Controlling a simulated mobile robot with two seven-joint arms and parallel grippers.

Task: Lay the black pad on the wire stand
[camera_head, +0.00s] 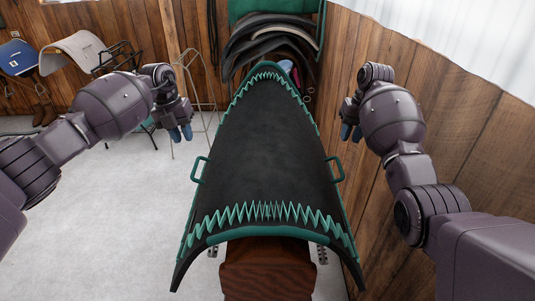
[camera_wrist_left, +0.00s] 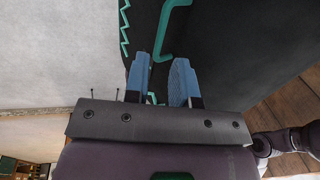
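The black pad (camera_head: 265,145), with green edging and green zigzag trim, lies draped over a support in the middle of the head view. It has a green handle on its left side (camera_head: 198,170) and one on its right (camera_head: 335,170). A thin wire stand (camera_head: 207,78) shows on the floor behind the left gripper, partly hidden. My left gripper (camera_head: 181,134) is open and empty, beside the pad's left edge. In the left wrist view the handle (camera_wrist_left: 163,42) is just ahead of its blue fingers. My right gripper (camera_head: 351,132) appears open and empty, right of the pad.
A brown wooden block (camera_head: 267,268) shows below the pad's near end. A rack of stacked dark pads (camera_head: 272,35) stands behind it. A wooden wall (camera_head: 430,105) is close on the right. A beige saddle-shaped piece (camera_head: 75,50) is back left.

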